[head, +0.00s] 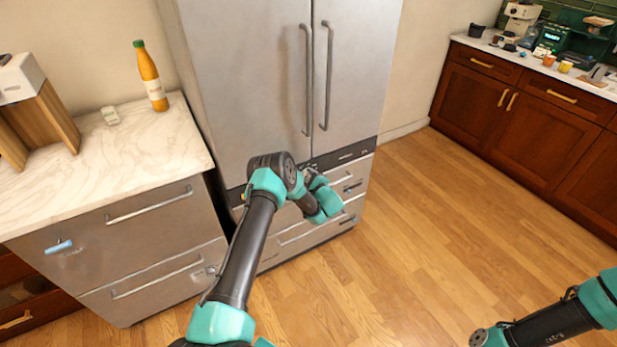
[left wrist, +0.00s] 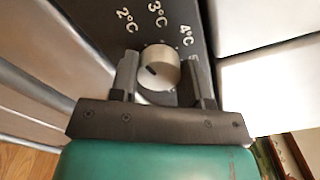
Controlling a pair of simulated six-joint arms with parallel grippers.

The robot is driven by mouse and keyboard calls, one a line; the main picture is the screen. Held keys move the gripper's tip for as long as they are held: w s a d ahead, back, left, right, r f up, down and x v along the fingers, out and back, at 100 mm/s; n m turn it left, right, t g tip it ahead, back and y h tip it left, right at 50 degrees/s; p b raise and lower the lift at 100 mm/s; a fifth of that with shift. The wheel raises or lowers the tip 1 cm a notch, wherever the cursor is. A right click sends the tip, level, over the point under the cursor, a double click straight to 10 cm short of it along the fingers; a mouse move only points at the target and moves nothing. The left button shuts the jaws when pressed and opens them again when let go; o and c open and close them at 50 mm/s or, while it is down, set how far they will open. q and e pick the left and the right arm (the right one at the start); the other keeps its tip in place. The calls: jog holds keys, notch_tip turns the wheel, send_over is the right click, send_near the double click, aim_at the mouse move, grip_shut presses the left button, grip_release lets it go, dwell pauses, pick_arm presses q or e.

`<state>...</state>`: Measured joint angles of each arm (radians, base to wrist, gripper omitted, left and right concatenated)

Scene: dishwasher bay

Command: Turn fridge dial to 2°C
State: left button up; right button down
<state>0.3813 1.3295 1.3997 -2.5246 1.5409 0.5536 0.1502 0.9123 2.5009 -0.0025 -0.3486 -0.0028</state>
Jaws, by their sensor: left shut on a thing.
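The fridge dial (left wrist: 158,68) is a round silver knob on a dark panel (left wrist: 90,18) in the left wrist view. The labels 2°C, 3°C and 4°C curve around it from upper left to upper right; another label at right is partly hidden. A short dark mark shows on the left part of the knob's face; which label it matches I cannot tell. My left gripper (left wrist: 161,72) is shut on the dial, one finger on each side. In the head view my left arm reaches the steel fridge (head: 245,75) below its doors and hides the dial. My right gripper is out of view.
A marble counter (head: 160,140) with an orange bottle (head: 151,77) stands left of the fridge. The fridge's drawer handles lie close to my left wrist. Wooden cabinets (head: 510,110) stand at the right. The wooden floor (head: 420,220) between is clear.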

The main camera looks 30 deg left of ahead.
pick_arm(q)
jog(key=o, duration=0.9)
jog(key=shift+o, duration=0.2)
jog(key=shift+d, duration=0.1)
jog(key=v, duration=1.7)
jog(key=shift+s, duration=0.15)
